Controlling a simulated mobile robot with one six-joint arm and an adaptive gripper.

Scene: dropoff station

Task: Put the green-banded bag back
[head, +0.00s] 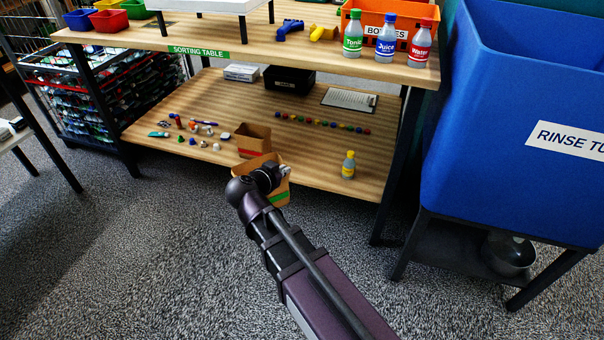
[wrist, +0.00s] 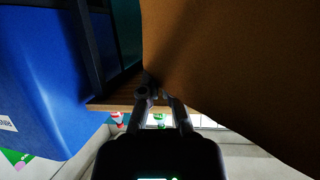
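The brown paper bag with a green band (head: 280,197) is at the end of my arm in the head view, just in front of the lower shelf's front edge. My gripper (head: 284,173) is at its upper rim and partly covers it. In the wrist view a large brown bag wall (wrist: 230,60) fills the upper right. My gripper's fingers (wrist: 152,82) come close together at this wall's edge and appear shut on it. The bag seems to hang clear of the floor. Its inside is hidden.
Another brown bag (head: 254,138) stands on the lower shelf (head: 325,165), right behind. The sorting table (head: 270,46) overhangs the shelf. A blue bin (head: 515,130) stands at the right. Floor at left is clear.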

